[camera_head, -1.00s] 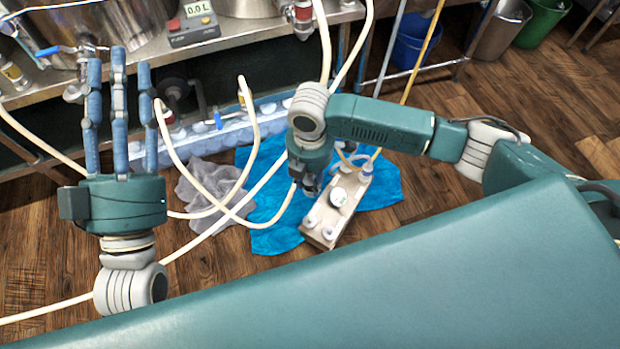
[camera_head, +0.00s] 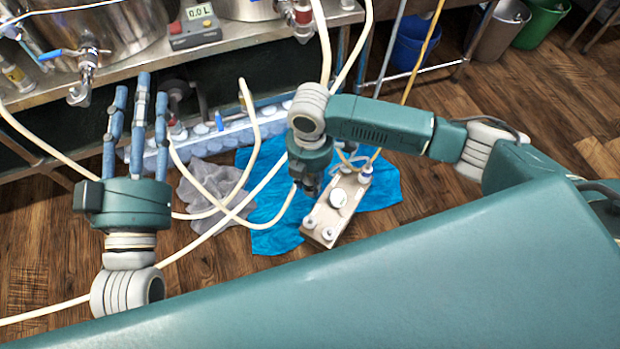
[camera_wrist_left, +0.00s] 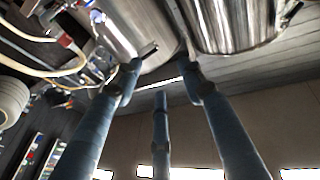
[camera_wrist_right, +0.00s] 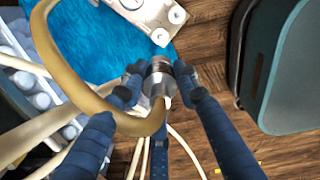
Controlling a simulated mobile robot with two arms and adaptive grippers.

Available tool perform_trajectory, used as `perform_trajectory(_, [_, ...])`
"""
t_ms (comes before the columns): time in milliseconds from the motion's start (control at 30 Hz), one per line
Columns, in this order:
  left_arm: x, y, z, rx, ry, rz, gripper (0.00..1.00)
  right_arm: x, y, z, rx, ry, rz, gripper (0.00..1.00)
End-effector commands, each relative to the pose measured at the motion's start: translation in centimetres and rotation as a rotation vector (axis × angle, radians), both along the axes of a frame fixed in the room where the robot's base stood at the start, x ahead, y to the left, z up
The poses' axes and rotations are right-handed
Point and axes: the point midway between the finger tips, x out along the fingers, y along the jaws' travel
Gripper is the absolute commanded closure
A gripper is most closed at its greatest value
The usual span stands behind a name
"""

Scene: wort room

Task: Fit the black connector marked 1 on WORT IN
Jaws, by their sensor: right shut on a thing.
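My right gripper (camera_wrist_right: 160,92) is shut on a grey metal hose fitting (camera_wrist_right: 158,66) at the end of a thick beige hose (camera_wrist_right: 70,75) in the right wrist view. No black connector or number 1 can be made out. In the head view my right gripper (camera_head: 308,186) points down beside a beige unit (camera_head: 322,222) with white round fittings on the blue cloth; its fingers are mostly hidden. No WORT IN label is readable. My left gripper (camera_head: 140,92) is open and empty, fingers pointing up in front of the metal bench; its three fingers also show in the left wrist view (camera_wrist_left: 160,95).
A blue cloth (camera_head: 265,208) and a grey cloth (camera_head: 208,180) lie on the wood floor. Pale hoses cross the floor. A light-blue rack (camera_head: 232,132) stands under the bench (camera_head: 262,42), which carries steel vessels and a display box (camera_head: 195,28). Bins stand at upper right.

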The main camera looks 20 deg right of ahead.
Motion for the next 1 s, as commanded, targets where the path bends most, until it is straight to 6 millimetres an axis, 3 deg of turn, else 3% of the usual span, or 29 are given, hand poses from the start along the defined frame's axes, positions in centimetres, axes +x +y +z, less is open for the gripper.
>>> perform_trajectory(1000, [0.7,0.4,-5.9,0.069,0.263,0.012,0.6,0.0,0.0,0.9,0.0,0.0,0.0,1.0])
